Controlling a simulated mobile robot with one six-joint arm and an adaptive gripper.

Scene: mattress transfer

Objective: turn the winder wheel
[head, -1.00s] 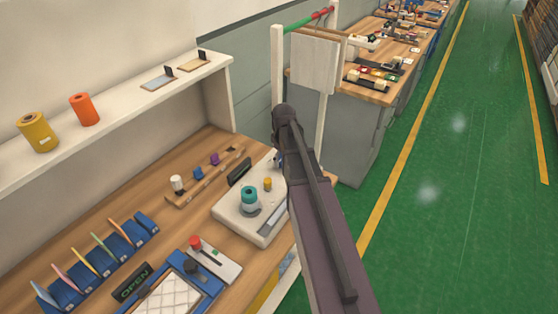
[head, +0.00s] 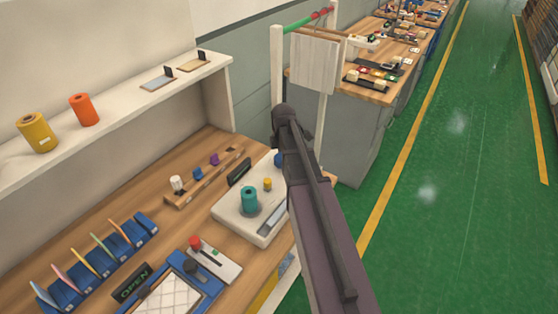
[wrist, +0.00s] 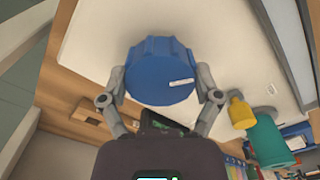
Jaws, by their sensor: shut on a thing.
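The winder wheel (wrist: 158,68) is a blue ribbed knob with a short white mark on its face. It fills the upper middle of the wrist view. My gripper (wrist: 162,84) is shut on it, one grey finger on each side of the rim. The wheel sits on the white winder base (head: 228,214), which also carries a teal spool (head: 249,200) and a small yellow cylinder (head: 268,184). In the head view only a small blue part of the wheel (head: 279,159) shows; my arm hides the rest and the gripper.
A wooden rack (head: 207,180) with small coloured pieces lies behind the base. A blue-framed tray (head: 185,283) and a card with a red knob (head: 195,242) are in front. A shelf (head: 150,103) holds yellow and orange spools. A hanging white panel (head: 315,63) stands behind my arm.

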